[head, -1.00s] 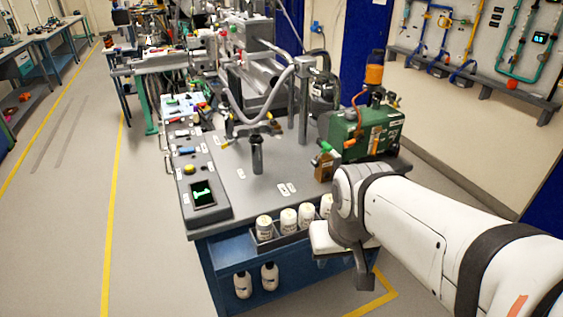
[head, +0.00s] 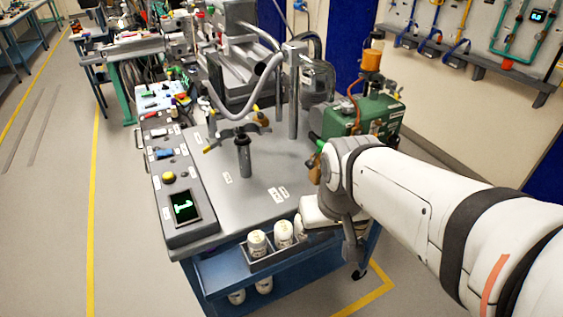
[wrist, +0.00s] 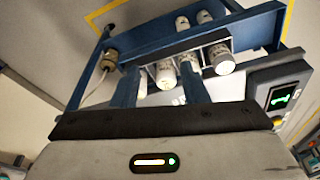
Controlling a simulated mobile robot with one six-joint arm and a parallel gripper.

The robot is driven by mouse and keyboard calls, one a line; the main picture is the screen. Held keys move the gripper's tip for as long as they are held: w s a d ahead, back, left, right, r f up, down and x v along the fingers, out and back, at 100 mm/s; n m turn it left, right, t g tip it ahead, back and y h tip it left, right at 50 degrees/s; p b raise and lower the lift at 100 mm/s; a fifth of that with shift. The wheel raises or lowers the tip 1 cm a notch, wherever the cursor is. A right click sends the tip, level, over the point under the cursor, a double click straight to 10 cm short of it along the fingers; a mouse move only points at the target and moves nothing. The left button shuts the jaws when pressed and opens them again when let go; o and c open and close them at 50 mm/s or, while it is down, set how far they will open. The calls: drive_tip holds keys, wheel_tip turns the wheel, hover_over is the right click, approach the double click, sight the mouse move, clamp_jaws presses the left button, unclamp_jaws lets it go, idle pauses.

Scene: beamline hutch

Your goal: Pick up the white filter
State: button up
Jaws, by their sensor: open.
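Several white canisters with printed labels stand in a row in a grey tray on the front of the bench, and the white filter may be among them; I cannot tell which. In the head view, one white canister (head: 257,243) stands at the left end of the tray (head: 262,262), another (head: 284,234) beside it; my gripper hides the right part. In the wrist view, a white canister (wrist: 165,73) shows between the fingers, others to the right (wrist: 220,59). My gripper (head: 352,252) is open at the bench's front right corner; its fingers (wrist: 162,85) point toward the tray, apparently holding nothing.
White bottles (head: 264,285) stand on the lower shelf. The grey bench top (head: 225,205) carries a dark upright post (head: 244,158) and a control panel with a green screen (head: 185,207). A green pump (head: 375,118) stands close behind my arm. Floor is clear at left.

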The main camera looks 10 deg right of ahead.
drive_tip(key=shift+o, duration=0.8)
drive_tip(key=shift+w+r, duration=0.1)
drive_tip(key=shift+w, duration=0.1)
drive_tip(key=o, duration=0.4)
drive_tip(key=w+m+p, duration=0.1)
drive_tip(key=w, duration=0.1)
drive_tip(key=w+m+g+p, duration=0.1)
drive_tip(key=w, duration=0.2)
drive_tip(key=w+f+m+p, duration=0.1)
drive_tip(key=w, duration=0.1)
drive_tip(key=shift+w+a+f, duration=0.1)
drive_tip(key=shift+w+a, duration=0.05)
drive_tip(key=shift+a, duration=0.15)
drive_tip(key=w+f+m, duration=0.1)
drive_tip(key=w, duration=0.1)
drive_tip(key=w+f+g+p, duration=0.1)
drive_tip(key=w, duration=0.1)
drive_tip(key=w+f+m+p, duration=0.1)
drive_tip(key=w+f, duration=0.1)
drive_tip(key=shift+f+m+g, duration=0.1)
drive_tip(key=shift+m+g, duration=0.2)
drive_tip(key=shift+w+f, duration=0.2)
drive_tip(key=shift+f, duration=0.4)
drive_tip(key=shift+s+f+p, duration=0.1)
drive_tip(key=shift+f+p, duration=0.45)
drive_tip(key=shift+f, duration=3.1)
